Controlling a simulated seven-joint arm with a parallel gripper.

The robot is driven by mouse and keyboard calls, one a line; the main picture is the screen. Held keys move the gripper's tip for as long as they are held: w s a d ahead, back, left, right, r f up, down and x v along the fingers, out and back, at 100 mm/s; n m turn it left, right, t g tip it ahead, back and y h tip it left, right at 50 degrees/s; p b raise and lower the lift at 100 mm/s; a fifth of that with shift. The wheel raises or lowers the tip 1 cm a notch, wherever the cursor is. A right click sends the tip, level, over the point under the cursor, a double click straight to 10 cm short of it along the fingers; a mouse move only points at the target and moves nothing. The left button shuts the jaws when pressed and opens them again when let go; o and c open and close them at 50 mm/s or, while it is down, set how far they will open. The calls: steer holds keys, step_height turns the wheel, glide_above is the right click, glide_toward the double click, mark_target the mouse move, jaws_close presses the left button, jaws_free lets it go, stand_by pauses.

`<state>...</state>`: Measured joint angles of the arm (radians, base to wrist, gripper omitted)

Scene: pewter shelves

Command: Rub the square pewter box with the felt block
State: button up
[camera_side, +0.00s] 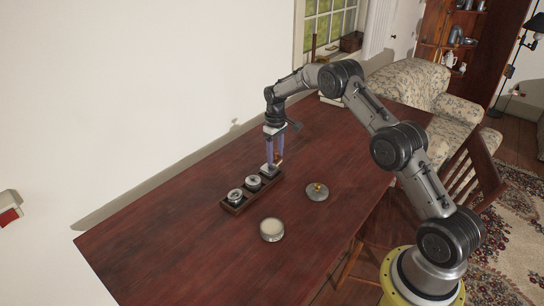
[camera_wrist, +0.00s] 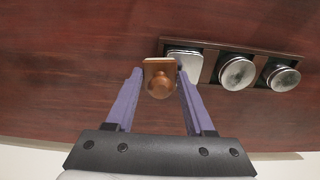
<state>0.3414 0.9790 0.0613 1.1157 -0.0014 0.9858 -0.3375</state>
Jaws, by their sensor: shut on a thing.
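My gripper (camera_side: 273,160) points down at the far end of a dark wooden tray (camera_side: 228,209). In the wrist view its two purple fingers (camera_wrist: 160,74) are shut on the felt block (camera_wrist: 160,80), which shows a wooden top with a round knob. The block's underside is hidden. The square pewter box (camera_wrist: 189,62) sits in the tray's end compartment, its silvery top partly covered by the block and a finger. In the side view the box (camera_side: 268,170) is just below the fingertips. I cannot tell whether block and box touch.
Two round pewter boxes (camera_side: 235,195) (camera_side: 253,182) fill the tray's other compartments. An open round tin (camera_side: 272,229) with pale contents and a round lid (camera_side: 317,192) with a brass knob lie on the red-brown table (camera_side: 160,254). The table's near left is clear; a white wall is behind.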

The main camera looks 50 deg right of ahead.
steer(key=a, duration=0.6)
steer(key=shift+a, duration=0.3)
steer(key=shift+r, duration=4.05)
